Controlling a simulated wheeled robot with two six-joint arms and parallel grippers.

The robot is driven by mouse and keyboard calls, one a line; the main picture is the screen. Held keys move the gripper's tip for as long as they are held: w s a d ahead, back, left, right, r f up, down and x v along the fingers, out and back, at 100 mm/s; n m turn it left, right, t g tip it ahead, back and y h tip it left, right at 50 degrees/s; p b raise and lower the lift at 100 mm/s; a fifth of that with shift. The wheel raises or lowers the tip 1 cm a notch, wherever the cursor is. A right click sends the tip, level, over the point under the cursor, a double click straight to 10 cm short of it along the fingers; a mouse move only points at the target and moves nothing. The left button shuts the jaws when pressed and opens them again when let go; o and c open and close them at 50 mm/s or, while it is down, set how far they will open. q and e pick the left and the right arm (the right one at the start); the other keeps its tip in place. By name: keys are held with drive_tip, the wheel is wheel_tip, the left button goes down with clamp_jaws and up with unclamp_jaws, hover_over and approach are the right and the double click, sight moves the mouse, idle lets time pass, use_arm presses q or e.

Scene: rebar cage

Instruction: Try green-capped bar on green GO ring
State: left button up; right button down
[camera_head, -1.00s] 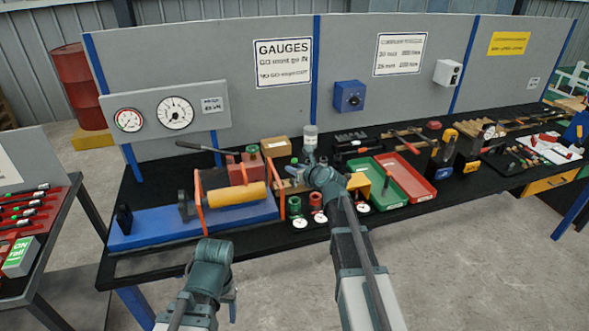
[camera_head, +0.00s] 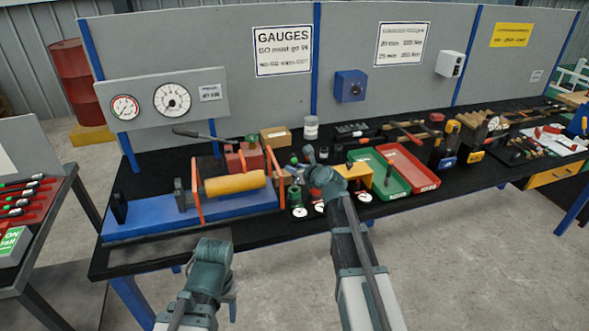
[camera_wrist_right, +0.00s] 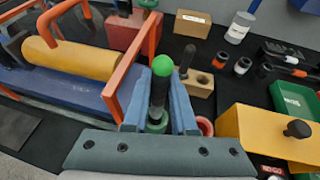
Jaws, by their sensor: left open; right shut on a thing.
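My right gripper (camera_wrist_right: 160,110) is shut on a dark upright bar with a green cap (camera_wrist_right: 162,66). In the head view this gripper (camera_head: 294,174) is above the front of the bench, right of the yellow roller. The green GO ring (camera_wrist_right: 157,124) shows at the bar's lower part, between the fingers; it also shows in the head view (camera_head: 297,196). I cannot tell whether the bar's end is inside the ring or just over it. A red ring (camera_wrist_right: 205,126) lies right of it. My left gripper (camera_head: 228,290) is open and empty, low before the bench.
The orange-framed blue machine (camera_wrist_right: 60,85) stands close left of the right gripper. A yellow block with a black knob (camera_wrist_right: 255,132) is close right. A wooden block with a hole (camera_wrist_right: 200,82) is behind. Green (camera_head: 396,184) and red (camera_head: 428,181) trays lie further right.

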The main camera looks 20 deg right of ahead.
sight(296, 184)
drive_tip(key=shift+f, duration=0.25)
idle(0.7)
drive_tip(key=shift+f+b, duration=2.85)
drive_tip(key=shift+b, duration=0.25)
drive_tip(key=shift+f, duration=0.1)
drive_tip(key=c, duration=0.6)
unclamp_jaws()
drive_tip(key=shift+c, duration=0.2)
drive_tip(key=p+v, duration=0.5)
drive_tip(key=v, duration=0.9)
drive_tip(key=shift+f, duration=0.1)
